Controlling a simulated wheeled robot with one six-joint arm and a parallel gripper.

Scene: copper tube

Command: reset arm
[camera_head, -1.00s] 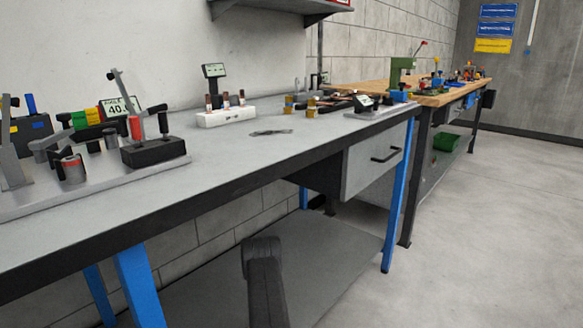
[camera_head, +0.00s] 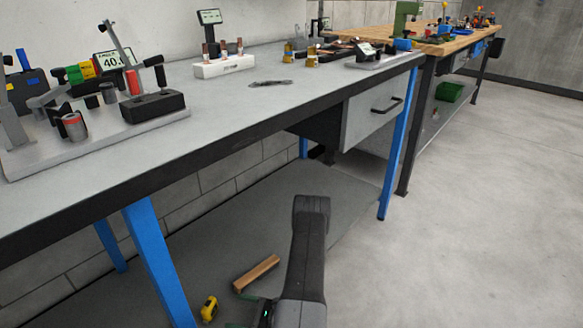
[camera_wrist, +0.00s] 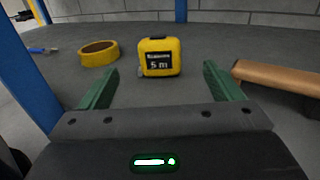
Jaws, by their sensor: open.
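My gripper (camera_wrist: 160,88) shows in the wrist view with its two green fingers wide apart and nothing between them. Beyond the fingertips a yellow tape measure (camera_wrist: 160,57) marked "5 m" stands on the lower shelf. In the head view my dark arm rises at the bottom middle, in front of the bench's lower shelf (camera_head: 330,190). The yellow tape measure (camera_head: 209,309) lies left of it. The fingers are mostly out of sight in that view. Copper tubes stand in a white block (camera_head: 224,67) on the bench top.
A wooden piece (camera_head: 257,273) lies on the lower shelf near my arm. A yellow tape roll (camera_wrist: 98,53) is left of the tape measure. Blue bench legs (camera_head: 157,260) and the drawer (camera_head: 370,120) bound the space. Clear floor (camera_head: 480,200) lies right.

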